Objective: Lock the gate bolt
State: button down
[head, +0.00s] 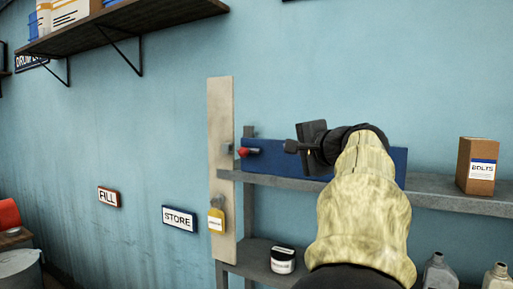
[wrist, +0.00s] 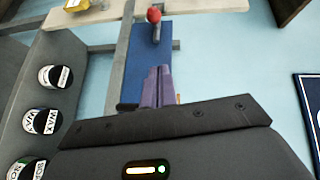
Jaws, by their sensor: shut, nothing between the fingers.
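The blue gate panel (head: 268,160) runs across the grey shelf frame, beside an upright cream post (head: 222,120). The bolt's red knob (head: 243,151) sits at the panel's left end, close to the post. In the wrist view the red knob (wrist: 154,15) stands on a short grey stem at the far end of the blue panel (wrist: 140,62). My gripper (head: 289,146) is to the right of the knob, in front of the panel and apart from the knob. Its fingers (wrist: 158,70) are shut and empty, pointing toward the knob. My wrist and arm hide the panel's middle.
A yellow item (head: 217,219) with a white label is at the post's lower part. A cardboard box (head: 478,165) stands on the shelf at right. A dark jar (head: 283,261) is below.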

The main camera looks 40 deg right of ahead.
jog(key=shift+w, duration=0.2)
jog(key=p, duration=0.5)
send_near(256, 151)
jog(key=w+d, duration=0.1)
jog(key=w, duration=0.1)
jog(key=w+p, duration=0.1)
jog(key=w+a, duration=0.1)
jog(key=w, duration=0.1)
jog(key=shift+w+a+p, duration=0.1)
jog(key=shift+w+p, duration=0.05)
jog(key=shift+p, duration=0.25)
jog(key=shift+w+a+f, duration=0.2)
jog(key=shift+w+a, duration=0.05)
jog(key=shift+a, duration=0.1)
jog(key=shift+d+f, duration=0.1)
jog(key=shift+w, duration=0.15)
